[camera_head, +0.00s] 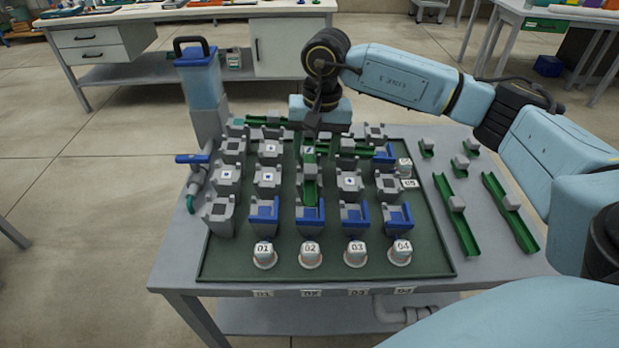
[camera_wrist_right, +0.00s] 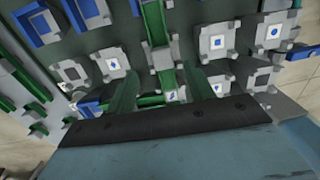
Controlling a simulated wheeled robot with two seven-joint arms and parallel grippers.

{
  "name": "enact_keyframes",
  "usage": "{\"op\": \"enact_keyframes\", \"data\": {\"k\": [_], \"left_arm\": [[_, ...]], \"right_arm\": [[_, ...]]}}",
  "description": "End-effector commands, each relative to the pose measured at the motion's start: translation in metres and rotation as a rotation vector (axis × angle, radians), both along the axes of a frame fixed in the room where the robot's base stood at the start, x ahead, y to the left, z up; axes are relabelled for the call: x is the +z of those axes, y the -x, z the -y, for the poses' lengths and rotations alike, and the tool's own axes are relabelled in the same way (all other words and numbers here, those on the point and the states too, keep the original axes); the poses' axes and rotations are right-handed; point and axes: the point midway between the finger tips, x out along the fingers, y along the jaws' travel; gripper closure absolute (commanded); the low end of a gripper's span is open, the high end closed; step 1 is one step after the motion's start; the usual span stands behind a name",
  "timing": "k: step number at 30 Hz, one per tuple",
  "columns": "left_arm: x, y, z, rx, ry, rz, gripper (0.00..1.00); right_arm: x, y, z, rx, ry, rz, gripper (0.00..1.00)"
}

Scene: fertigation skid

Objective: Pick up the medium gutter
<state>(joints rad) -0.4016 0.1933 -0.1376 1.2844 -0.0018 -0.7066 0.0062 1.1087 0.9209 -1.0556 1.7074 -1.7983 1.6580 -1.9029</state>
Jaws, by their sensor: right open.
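Several green gutters with grey blocks are in view; I cannot tell for sure which is the medium one. One gutter (camera_head: 311,188) lies lengthwise over the middle of the board, among the grey posts. It also shows in the right wrist view (camera_wrist_right: 154,22), with its grey block (camera_wrist_right: 162,58). My right gripper (camera_head: 310,138) points down over the far end of this gutter. Its fingers are open and stand on either side of the gutter in the wrist view (camera_wrist_right: 164,80); I see no grip on it. My left gripper is not in view.
Two longer gutters (camera_head: 457,227) (camera_head: 522,232) and several short ones (camera_head: 460,172) lie on the table's right side. Grey and blue posts (camera_head: 354,216) and numbered caps (camera_head: 310,252) crowd the dark board (camera_head: 430,264).

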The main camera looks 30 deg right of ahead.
Motion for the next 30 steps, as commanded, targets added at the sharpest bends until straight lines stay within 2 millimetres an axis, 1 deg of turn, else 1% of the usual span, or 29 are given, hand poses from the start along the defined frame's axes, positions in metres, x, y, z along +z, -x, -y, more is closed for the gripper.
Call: {"op": "enact_keyframes", "data": {"k": [5, 12, 15, 23, 26, 30], "left_arm": [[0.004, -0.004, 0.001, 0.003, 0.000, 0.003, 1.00], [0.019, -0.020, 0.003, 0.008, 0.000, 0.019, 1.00], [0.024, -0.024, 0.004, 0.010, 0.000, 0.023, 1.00], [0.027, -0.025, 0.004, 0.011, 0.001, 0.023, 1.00], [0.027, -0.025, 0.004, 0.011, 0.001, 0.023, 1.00], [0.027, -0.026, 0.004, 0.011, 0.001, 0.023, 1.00]], "right_arm": [[-0.012, -0.001, -0.001, 0.000, -0.001, -0.001, 0.47], [-0.047, -0.004, -0.006, 0.000, -0.002, -0.002, 0.47], [-0.056, -0.005, -0.007, 0.000, -0.001, -0.001, 0.47], [-0.058, -0.005, -0.007, 0.001, -0.002, 0.001, 0.47], [-0.058, -0.005, -0.007, 0.001, -0.002, 0.001, 0.58], [-0.058, -0.005, -0.007, 0.000, -0.002, 0.001, 0.76]]}}
